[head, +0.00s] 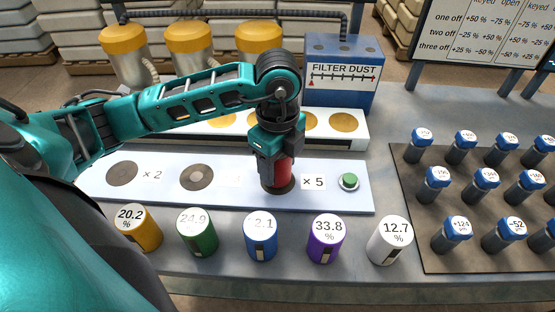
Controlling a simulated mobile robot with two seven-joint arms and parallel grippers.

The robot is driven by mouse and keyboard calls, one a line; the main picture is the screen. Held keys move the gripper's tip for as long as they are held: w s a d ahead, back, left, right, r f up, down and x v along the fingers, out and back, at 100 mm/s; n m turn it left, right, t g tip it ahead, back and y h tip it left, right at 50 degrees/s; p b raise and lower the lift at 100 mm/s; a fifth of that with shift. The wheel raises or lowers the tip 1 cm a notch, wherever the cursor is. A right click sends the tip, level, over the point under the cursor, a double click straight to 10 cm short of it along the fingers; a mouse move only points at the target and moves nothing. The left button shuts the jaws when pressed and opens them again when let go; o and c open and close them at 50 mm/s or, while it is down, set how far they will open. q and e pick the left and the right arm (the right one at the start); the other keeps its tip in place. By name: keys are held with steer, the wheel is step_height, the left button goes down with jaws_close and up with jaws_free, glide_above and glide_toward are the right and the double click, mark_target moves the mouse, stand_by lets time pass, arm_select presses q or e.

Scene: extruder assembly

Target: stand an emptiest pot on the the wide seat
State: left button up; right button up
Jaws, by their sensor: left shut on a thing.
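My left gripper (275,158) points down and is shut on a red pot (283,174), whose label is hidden. The red pot is upright at the dark round seat (280,189) marked "× 5"; I cannot tell whether it touches it. Other dark seats are one marked "× 2" (122,174) and a middle one (197,177) with a lighter centre. In front stand a yellow pot (138,229) reading 20.2 %, a green pot (197,234) 24.9 %, a blue pot (260,238) apparently 2.1, a purple pot (326,240) 33.8 % and a white pot (390,242) 12.7 %.
A green button (348,181) sits on the right of the pale seat board (330,200). Behind are a white rack (355,142) with yellow discs and a blue "FILTER DUST" box (343,85). Several blue-capped bottles stand on a dark mat (415,225) at right.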

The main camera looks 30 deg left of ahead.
arm_select(q)
steer(key=shift+f+b, duration=0.45)
steer(key=shift+f, duration=0.05)
steer(key=o, duration=1.2)
steer(key=shift+r, duration=0.1)
